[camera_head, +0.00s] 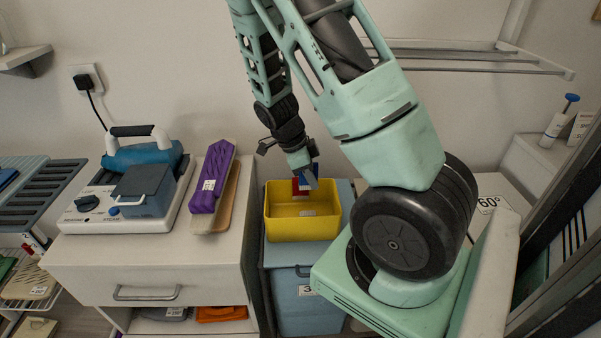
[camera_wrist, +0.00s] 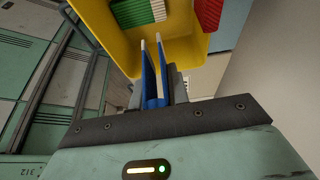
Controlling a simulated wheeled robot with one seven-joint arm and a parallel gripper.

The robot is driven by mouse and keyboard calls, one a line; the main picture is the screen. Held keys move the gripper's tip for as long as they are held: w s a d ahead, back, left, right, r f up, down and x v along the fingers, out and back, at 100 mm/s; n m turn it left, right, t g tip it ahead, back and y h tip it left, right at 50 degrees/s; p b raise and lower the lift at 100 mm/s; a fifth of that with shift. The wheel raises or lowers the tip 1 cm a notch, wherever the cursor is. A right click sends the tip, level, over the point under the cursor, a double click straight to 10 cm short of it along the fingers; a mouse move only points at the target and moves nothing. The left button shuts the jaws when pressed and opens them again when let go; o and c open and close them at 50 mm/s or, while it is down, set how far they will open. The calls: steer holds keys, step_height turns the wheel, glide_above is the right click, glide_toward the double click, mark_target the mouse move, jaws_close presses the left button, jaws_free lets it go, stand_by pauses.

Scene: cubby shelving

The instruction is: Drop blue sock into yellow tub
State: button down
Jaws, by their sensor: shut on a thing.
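The yellow tub (camera_head: 303,230) stands on a blue-grey bin beside the white cabinet. Its yellow wall also fills the upper part of the wrist view (camera_wrist: 118,42). My gripper (camera_head: 306,178) points down over the tub's back part. In the wrist view my gripper (camera_wrist: 160,88) is shut on the blue sock (camera_wrist: 150,82), which shows as narrow blue strips with pale tips between the fingers. The sock (camera_head: 309,181) is small and partly hidden in the head view. A green and white item (camera_wrist: 135,12) and a red item (camera_wrist: 208,12) show inside the tub.
The white cabinet (camera_head: 150,270) left of the tub carries a steam iron station (camera_head: 135,195) and a purple-covered sleeve board (camera_head: 211,178). The wall is close behind. A wall rack (camera_head: 460,60) hangs at upper right, and a white shelf with a bottle (camera_head: 557,125) is at right.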

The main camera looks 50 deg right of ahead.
steer(key=shift+s+d+f+b, duration=0.1)
steer(key=shift+f+b, duration=2.55)
steer(key=shift+f, duration=0.55)
steer(key=c, duration=1.3)
jaws_free()
steer(key=shift+r, duration=0.15)
steer(key=p+v, duration=0.1)
steer(key=v, duration=1.6)
steer(key=shift+r, duration=0.1)
